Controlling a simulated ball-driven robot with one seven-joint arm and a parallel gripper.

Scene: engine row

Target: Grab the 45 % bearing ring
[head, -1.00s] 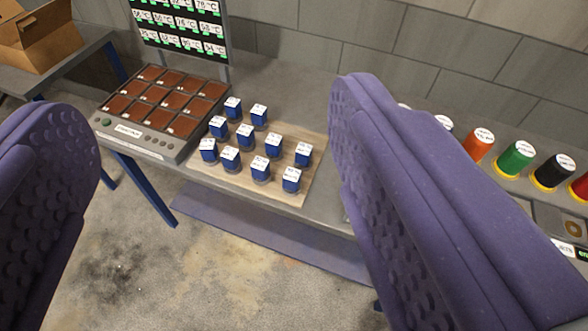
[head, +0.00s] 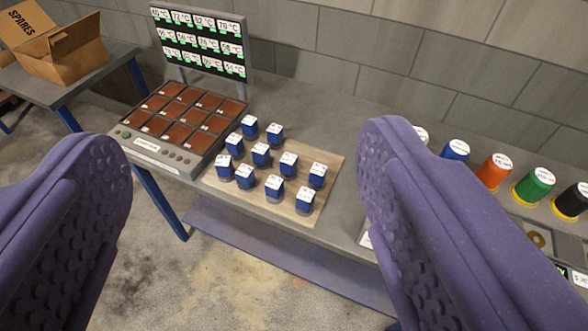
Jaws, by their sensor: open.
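My gripper (head: 245,190) is open, with its two purple padded fingers at the left and right of the view and nothing between them but the bench beyond. No ring marked 45 % can be made out. A tan ring-like piece (head: 537,240) lies in a grey tray at the right, partly cut off by my right finger and too small to read. Several blue blocks with white printed tops (head: 261,154) stand on a wooden board (head: 222,187) on the bench; their labels are too small to read.
A tray of brown square pads (head: 183,112) sits left of the board, under a screen of °C readings (head: 200,40). Coloured spools (head: 494,172) line the right. An open SPARES box (head: 70,55) is on another table.

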